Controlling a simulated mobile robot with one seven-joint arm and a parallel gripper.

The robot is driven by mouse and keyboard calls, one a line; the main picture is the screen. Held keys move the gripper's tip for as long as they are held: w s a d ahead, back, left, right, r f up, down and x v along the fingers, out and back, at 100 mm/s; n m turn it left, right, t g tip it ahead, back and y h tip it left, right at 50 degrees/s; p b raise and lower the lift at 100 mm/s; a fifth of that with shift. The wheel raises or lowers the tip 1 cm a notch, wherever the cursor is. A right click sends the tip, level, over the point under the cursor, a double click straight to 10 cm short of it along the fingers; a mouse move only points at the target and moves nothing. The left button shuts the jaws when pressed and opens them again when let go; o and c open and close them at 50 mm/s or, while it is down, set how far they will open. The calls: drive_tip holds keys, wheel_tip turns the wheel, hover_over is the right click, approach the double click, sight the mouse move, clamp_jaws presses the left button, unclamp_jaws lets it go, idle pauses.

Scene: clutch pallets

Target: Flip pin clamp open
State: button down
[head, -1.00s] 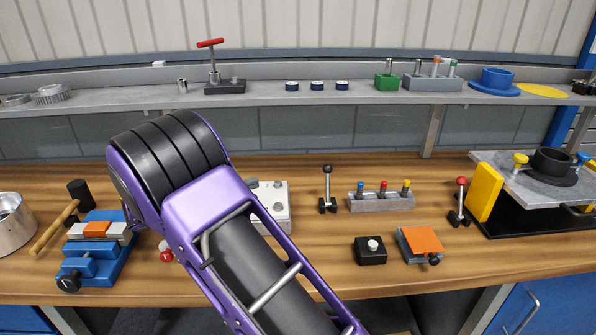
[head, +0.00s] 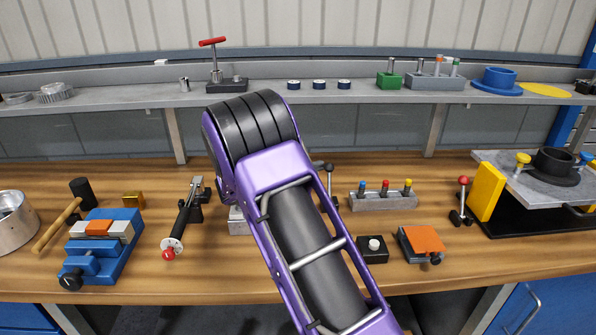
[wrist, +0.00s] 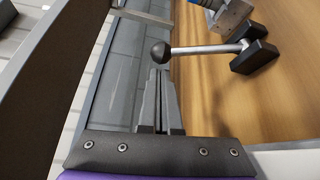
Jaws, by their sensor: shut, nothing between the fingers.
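A lever with a black ball knob (head: 328,167) stands on the bench left of the pin block (head: 383,201); it looks like the pin clamp. My arm hides part of it in the head view. In the wrist view its ball (wrist: 160,53) is close to the tips of my gripper (wrist: 159,74), with a grey rod (wrist: 205,49) running to a black base (wrist: 255,56). The rod stands up from the bench. My gripper is shut and empty; I cannot tell whether it touches the ball. The head view does not show my gripper.
A red-knobbed lever (head: 462,182), a black button box (head: 373,249) and an orange-topped block (head: 425,241) are to the right. A red-tipped handle clamp (head: 183,222) and a blue vise (head: 112,240) are left. A shelf (head: 140,98) runs behind.

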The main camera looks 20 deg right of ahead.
drive_tip(key=shift+w+d, duration=0.2)
drive_tip(key=shift+d, duration=0.4)
